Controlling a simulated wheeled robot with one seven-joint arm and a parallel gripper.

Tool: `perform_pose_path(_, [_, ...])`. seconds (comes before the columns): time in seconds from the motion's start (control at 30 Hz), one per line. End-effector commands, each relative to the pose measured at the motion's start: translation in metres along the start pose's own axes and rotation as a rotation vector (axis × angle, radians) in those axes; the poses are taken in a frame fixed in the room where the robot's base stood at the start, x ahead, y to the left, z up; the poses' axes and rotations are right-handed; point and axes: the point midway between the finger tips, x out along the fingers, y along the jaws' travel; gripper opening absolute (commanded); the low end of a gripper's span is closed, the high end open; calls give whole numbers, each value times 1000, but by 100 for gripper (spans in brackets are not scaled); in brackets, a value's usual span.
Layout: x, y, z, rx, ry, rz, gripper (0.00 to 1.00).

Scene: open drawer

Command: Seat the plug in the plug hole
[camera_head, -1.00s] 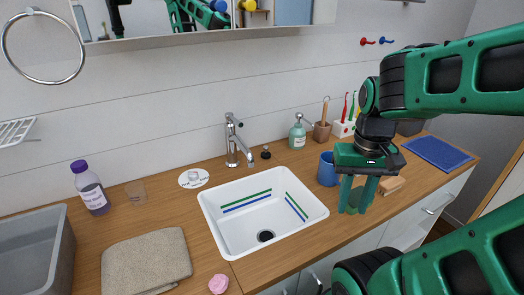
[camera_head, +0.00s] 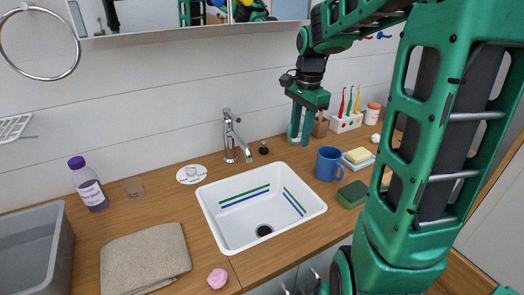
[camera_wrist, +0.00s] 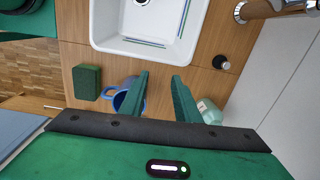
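A small dark object (camera_head: 264,148), which looks like the plug, stands on the wooden counter behind the sink, right of the tap. It also shows in the wrist view (camera_wrist: 221,62) as a dark piece with a pale end. The dark plug hole (camera_head: 264,230) is in the floor of the white sink (camera_head: 228,232), with nothing seen in it. My gripper (camera_head: 300,141) is above the counter, right of the small dark object and apart from it. In the wrist view its two green fingers (camera_wrist: 158,76) are spread, with bare counter between them.
The tap (camera_head: 232,140) rises behind the sink. A blue mug (camera_head: 329,164), a green sponge (camera_head: 352,194) and a toothbrush holder (camera_head: 345,123) stand to the right. A soap bottle (camera_wrist: 209,111) is close to my right finger in the wrist view. A white disc (camera_head: 192,174) lies left of the tap.

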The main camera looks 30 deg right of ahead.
Motion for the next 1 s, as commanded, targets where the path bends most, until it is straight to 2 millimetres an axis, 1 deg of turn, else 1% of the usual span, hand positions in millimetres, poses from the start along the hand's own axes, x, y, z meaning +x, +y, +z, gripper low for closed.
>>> perform_pose_path(0.03, [4, -24, -5, 87, -24, -9, 29])
perform_pose_path(0.1, [8, -55, -7, 212, -60, -23, 29])
perform_pose_path(0.2, [12, -92, -9, 373, -116, -38, 29])
perform_pose_path(0.3, [14, -117, -12, 496, -164, -47, 29])
perform_pose_path(0.4, [15, -133, -13, 577, -199, -50, 29])
perform_pose_path(0.53, [16, -144, -13, 633, -223, -51, 29])
perform_pose_path(0.6, [20, -147, -12, 644, -229, -49, 29])
perform_pose_path(0.67, [27, -148, -10, 648, -231, -49, 29])
perform_pose_path(0.8, [48, -150, -6, 648, -229, -47, 29])
perform_pose_path(0.9, [60, -152, -3, 646, -229, -49, 29])
perform_pose_path(1.0, [68, -152, -2, 647, -228, -50, 29])
